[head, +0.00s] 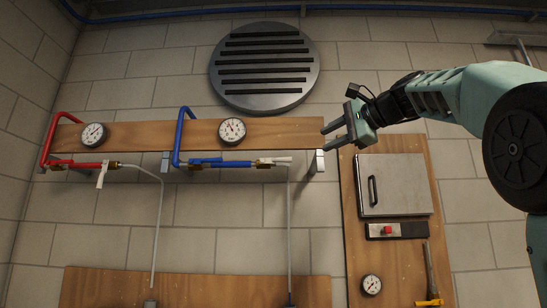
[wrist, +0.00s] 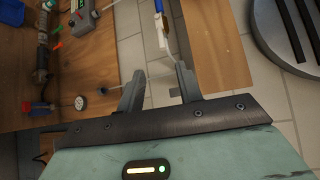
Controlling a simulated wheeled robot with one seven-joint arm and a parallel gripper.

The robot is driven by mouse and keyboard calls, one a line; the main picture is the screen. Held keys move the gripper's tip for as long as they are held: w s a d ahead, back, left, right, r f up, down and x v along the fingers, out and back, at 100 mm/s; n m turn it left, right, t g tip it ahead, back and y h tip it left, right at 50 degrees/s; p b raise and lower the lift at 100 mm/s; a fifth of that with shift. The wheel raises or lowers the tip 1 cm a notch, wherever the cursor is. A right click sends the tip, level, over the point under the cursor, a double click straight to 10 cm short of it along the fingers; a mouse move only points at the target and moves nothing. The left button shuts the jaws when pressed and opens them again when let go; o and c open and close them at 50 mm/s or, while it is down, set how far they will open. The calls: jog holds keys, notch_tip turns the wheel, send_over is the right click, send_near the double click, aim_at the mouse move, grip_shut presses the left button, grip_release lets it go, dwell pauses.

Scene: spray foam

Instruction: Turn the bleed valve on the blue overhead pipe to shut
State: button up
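The blue pipe (head: 180,135) bends down from the upper wooden board and runs right along its lower edge. Its bleed valve (head: 262,162) is at the right end, with a white lever (head: 281,159) lying roughly in line with the pipe. In the wrist view the white lever (wrist: 163,36) shows beyond my fingers, with a bit of blue pipe (wrist: 158,6) above. My gripper (head: 325,139) is open and empty, right of the lever and apart from it, near the board's right end. Both fingers (wrist: 160,72) show in the wrist view with a gap between them.
A red pipe (head: 75,163) at left has its own white lever (head: 102,175) hanging down. Gauges (head: 232,131) sit on the upper board (head: 290,130). A round vent (head: 264,66) is above. A metal box (head: 400,185) and red button (head: 388,230) are on the right panel.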

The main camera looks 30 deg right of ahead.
aim_at(286, 159)
jog(key=p+x, duration=0.7)
jog(key=x, duration=1)
jog(key=shift+w, duration=0.2)
grip_shut()
